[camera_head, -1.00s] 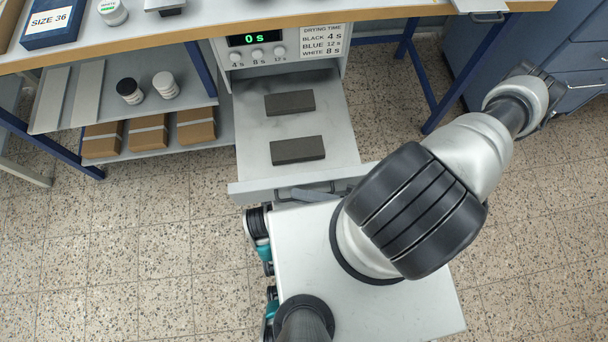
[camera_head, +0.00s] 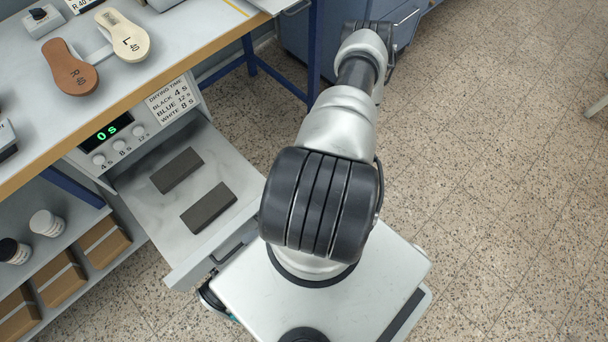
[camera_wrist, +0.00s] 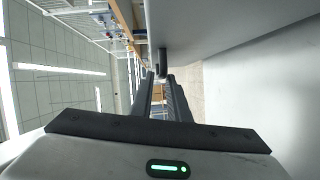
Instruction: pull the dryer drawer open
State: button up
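The dryer (camera_head: 125,135) under the bench shows a green "0 s" display. Its drawer (camera_head: 165,230) is pulled well out, with two dark flat blocks (camera_head: 178,170) (camera_head: 208,207) lying apart inside. The drawer's handle (camera_head: 228,253) shows on its front, beside my base. In the wrist view my gripper (camera_wrist: 161,78) has its two dark fingers apart with a narrow gap. A dark handle-like bar (camera_wrist: 162,62) stands just beyond the fingertips, by a large grey surface; I see no clear grip on it. In the head view my gripper is hidden.
The bench (camera_head: 150,75) carries a brown insole-shaped piece (camera_head: 70,68) and a cream one (camera_head: 124,36). Jars (camera_head: 46,223) and brown boxes (camera_head: 62,280) stand on shelves below. A blue cabinet (camera_head: 405,25) stands at the back. The floor (camera_head: 500,150) at right is clear.

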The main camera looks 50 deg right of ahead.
jog(key=v, duration=1.3)
